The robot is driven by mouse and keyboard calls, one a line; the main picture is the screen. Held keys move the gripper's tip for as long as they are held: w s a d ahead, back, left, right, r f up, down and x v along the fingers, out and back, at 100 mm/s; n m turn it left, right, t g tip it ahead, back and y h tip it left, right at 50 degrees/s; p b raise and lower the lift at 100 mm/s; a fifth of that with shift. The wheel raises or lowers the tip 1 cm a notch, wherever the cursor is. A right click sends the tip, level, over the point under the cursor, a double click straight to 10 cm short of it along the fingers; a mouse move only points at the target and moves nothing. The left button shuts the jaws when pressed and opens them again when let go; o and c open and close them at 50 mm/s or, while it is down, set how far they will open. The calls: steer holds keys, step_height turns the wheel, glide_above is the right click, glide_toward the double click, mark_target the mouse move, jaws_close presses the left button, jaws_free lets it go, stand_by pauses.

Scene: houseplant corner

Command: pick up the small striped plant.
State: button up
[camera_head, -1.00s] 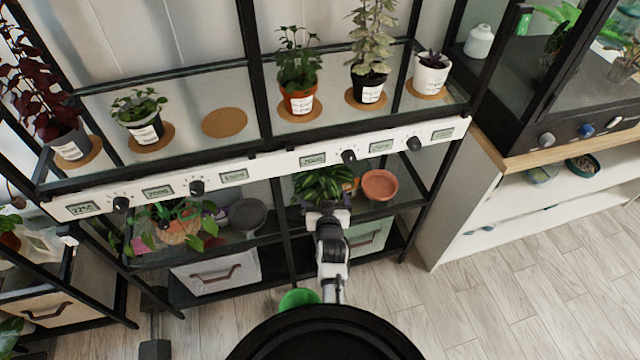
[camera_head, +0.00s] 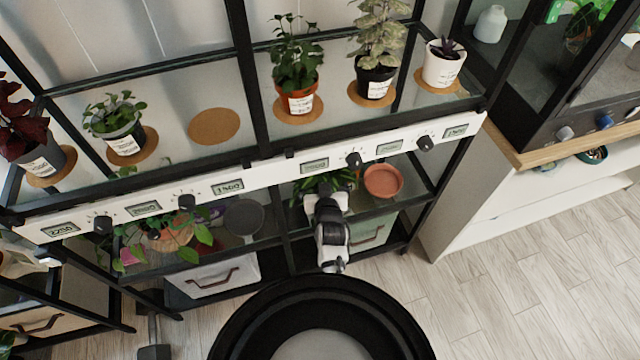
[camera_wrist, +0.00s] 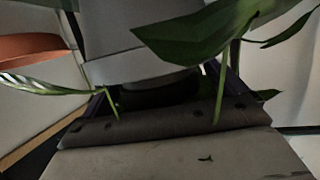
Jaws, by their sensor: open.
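A small leafy plant (camera_head: 325,182) stands on the lower shelf, below the white control strip. In the wrist view a pale-striped leaf (camera_wrist: 40,87) shows at the left, and a broad green leaf (camera_wrist: 195,38) hangs across the top. A light grey pot-like body (camera_wrist: 120,60) is just beyond my gripper. My gripper (camera_head: 326,200) is at the plant's front, under its leaves. In the wrist view my gripper (camera_wrist: 165,95) is open, its dark fingers either side of the pot's lower part. Leaves and gripper hide much of the pot; contact cannot be told.
A terracotta bowl (camera_head: 383,181) stands close right of the plant. A dark grey bowl (camera_head: 243,217) is further left. The control strip (camera_head: 315,164) and shelf posts frame the narrow opening. Several potted plants stand on the upper shelf, including a dark one in a white pot (camera_head: 441,70).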

steer(key=shift+s+r, duration=0.1)
steer(key=shift+r, duration=0.05)
steer(key=c, duration=1.2)
steer(key=shift+r, duration=0.1)
